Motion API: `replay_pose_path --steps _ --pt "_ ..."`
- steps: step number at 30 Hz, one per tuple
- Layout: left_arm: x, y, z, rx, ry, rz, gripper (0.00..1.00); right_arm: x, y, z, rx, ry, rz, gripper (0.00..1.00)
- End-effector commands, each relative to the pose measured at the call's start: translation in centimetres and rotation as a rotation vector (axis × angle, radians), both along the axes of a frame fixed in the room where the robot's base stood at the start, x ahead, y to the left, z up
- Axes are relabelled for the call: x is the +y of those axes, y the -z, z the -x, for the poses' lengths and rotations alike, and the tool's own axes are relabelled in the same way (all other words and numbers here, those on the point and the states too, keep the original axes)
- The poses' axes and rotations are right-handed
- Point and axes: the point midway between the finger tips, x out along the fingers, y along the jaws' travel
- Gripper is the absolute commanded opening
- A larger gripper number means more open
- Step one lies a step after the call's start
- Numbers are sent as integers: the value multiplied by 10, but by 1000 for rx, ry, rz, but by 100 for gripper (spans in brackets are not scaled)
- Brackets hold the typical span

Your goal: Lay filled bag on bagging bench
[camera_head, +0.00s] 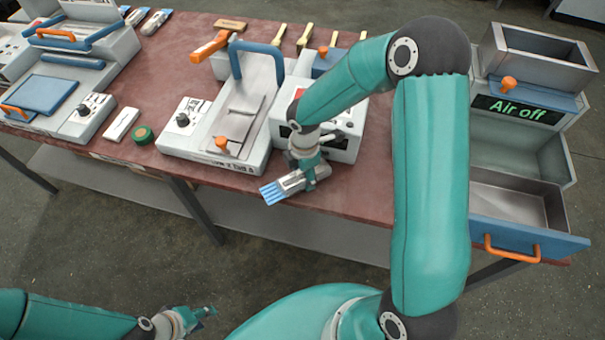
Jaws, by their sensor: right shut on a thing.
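A small white and grey bag with a blue striped end (284,188) is in my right gripper (305,178). The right gripper is shut on it at the front edge of the reddish-brown bench (362,190). The bag is tilted, with its blue end pointing left and slightly down. I cannot tell whether it touches the bench top. My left gripper (203,314) is low in the picture, in front of the bench and away from it, with nothing seen in it. Its finger opening is too small to tell.
A press with a blue handle (236,110) stands behind the bag. Similar packs (156,22) lie at the back left.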

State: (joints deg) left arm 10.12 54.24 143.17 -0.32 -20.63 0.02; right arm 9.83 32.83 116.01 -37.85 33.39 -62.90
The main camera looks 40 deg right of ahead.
Motion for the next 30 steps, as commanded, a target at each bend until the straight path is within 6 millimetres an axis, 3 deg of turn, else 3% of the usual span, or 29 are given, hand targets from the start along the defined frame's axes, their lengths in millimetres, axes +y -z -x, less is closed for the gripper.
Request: replay_pose_path --steps 8,9,14,25,30 --pt "0 6 0 0 0 0 40 0 7 0 0 0 0 25" --pt "0 6 0 0 0 0 40 0 7 0 0 0 0 57" --pt "0 5 0 0 0 0 40 0 6 0 0 0 0 83" --pt "0 5 0 0 0 0 40 0 4 0 -1 -1 0 84" --pt "0 5 0 0 0 0 40 0 -11 -1 -4 1 2 84"
